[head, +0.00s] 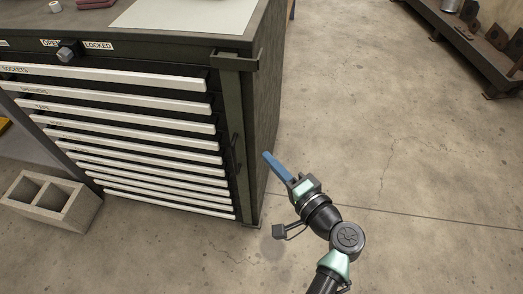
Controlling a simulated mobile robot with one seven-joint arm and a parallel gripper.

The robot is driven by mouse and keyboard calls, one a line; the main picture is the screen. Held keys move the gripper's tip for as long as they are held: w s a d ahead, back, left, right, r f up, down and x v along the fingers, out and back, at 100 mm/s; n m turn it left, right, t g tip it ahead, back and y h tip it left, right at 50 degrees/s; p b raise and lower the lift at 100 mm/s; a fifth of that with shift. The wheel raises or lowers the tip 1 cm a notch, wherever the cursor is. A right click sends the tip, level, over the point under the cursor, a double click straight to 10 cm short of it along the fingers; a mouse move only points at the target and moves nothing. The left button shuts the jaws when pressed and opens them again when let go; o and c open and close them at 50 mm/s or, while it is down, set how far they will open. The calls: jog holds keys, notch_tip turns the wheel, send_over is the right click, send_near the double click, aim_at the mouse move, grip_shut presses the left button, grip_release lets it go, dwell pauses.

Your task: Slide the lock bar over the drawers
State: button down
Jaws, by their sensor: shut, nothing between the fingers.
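The drawer cabinet (268,110) stands at the left, with a stack of drawers with long pale handles (110,75) on its front. The lock bar (231,120) looks like the upright dark green strip at the front's right edge, with a bracket at its top. It stands to the right of the handle ends and does not cover them. A small dark handle shows low on it. My gripper (268,157) has blue fingers, shut and empty. It is right of the cabinet's front right corner, apart from the bar as far as I can tell.
A knob (67,53) sits by labels, one reading LOCKED, near the cabinet's top left. A concrete block (75,210) lies on the floor at the left. A low dark rack (470,45) stands at the upper right. The concrete floor between is clear.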

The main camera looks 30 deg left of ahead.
jog(key=v, duration=0.5)
jog(key=shift+s+d, duration=0.1)
jog(key=shift+s, duration=0.05)
dwell(0.3)
jog(key=w+d+r+n+t+h, duration=0.2)
jog(key=w+r+n+t+h, duration=0.15)
jog(key=w+r, duration=0.65)
jog(key=d+r+n+t+h, duration=0.1)
jog(key=d+r+t+h, duration=0.15)
jog(key=r, duration=0.75)
jog(key=d+r+t+h, duration=0.2)
jog(key=r+t, duration=0.1)
jog(key=r, duration=0.8)
jog(key=s+d+r+t+h, duration=0.25)
jog(key=s+r+t, duration=0.25)
jog(key=s+r, duration=0.6)
jog(key=s+d+r+t+h, duration=0.1)
jog(key=s+r+t+h, duration=0.4)
jog(key=r, duration=1)
notch_tip(320, 180, up, 23)
jog(key=y+p, duration=0.1)
jog(key=p, duration=2.4)
jog(key=shift+w+d, duration=0.15)
jog(key=shift+w, duration=0.05)
